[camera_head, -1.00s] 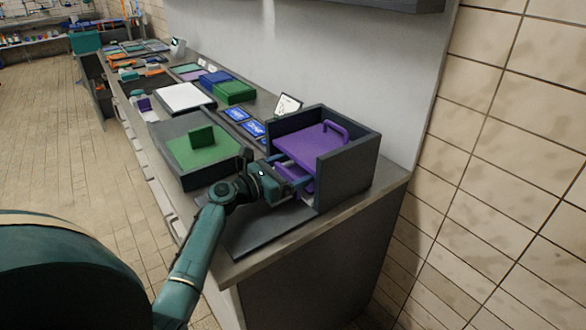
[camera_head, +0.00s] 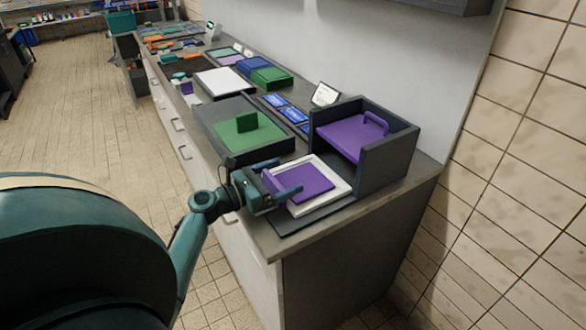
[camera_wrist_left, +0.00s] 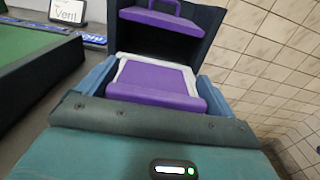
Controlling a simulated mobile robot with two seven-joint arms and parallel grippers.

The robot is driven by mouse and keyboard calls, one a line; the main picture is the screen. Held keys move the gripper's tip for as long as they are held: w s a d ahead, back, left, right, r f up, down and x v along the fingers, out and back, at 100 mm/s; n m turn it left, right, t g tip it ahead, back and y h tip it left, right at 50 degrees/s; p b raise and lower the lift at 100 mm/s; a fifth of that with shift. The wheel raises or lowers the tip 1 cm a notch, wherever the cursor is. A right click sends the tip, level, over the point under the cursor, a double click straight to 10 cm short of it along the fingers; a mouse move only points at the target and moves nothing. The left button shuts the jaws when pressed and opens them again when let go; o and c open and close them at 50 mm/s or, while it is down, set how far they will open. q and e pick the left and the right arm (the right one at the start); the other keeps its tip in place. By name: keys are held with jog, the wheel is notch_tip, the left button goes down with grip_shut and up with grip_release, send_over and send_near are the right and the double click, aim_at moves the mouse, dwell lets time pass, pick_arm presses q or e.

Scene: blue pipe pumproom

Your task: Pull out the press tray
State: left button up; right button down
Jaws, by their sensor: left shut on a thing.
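The press is a dark grey box (camera_head: 395,162) open at the front, with a purple plate (camera_head: 350,137) and handle in its upper part. The press tray, white-rimmed with a purple top (camera_head: 302,181), lies out in front of the box on a dark base mat. My left gripper (camera_head: 280,192) is shut on the tray's near purple edge, its blue fingers on either side. In the left wrist view the tray (camera_wrist_left: 152,80) sits between the fingers, with its white far rim near the box opening. The right gripper is not in view.
A dark tray with a green plate and block (camera_head: 238,133) stands left of the press. The counter's front edge runs close to my left arm. A tiled wall (camera_head: 510,150) stands at the right.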

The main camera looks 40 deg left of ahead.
pick_arm(q)
jog(key=shift+s+a, duration=0.15)
jog(key=shift+s, duration=0.25)
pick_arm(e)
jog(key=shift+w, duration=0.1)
pick_arm(q)
jog(key=shift+s, duration=0.1)
jog(key=o, duration=1.1)
jog(key=shift+a, duration=0.1)
jog(key=shift+s+a, duration=0.15)
jog(key=shift+s, duration=0.25)
jog(key=b+v, duration=0.1)
jog(key=v, duration=1.1)
jog(key=shift+b, duration=0.35)
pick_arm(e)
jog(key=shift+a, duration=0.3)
